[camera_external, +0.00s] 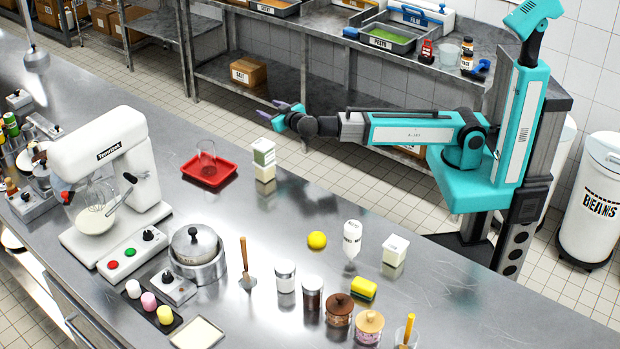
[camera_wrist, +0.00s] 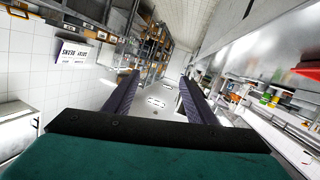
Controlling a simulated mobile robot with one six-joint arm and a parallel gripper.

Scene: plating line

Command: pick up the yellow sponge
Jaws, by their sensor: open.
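The yellow sponge (camera_external: 363,290) has a dark green layer and lies on the steel counter, right of centre near the front. A white squeeze bottle (camera_external: 352,240) and a white carton (camera_external: 395,250) stand behind it. Jars stand in front of it. My gripper (camera_external: 282,110) is up in the air beyond the counter's far edge, well away from the sponge and pointing left. In the wrist view my gripper (camera_wrist: 160,90) has its two dark fingers apart with nothing between them. I cannot make out the sponge in the wrist view.
A yellow ball (camera_external: 317,240) lies left of the squeeze bottle. A tall carton (camera_external: 264,158) and a red tray (camera_external: 209,170) sit near the far edge. The counter's middle is mostly clear.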

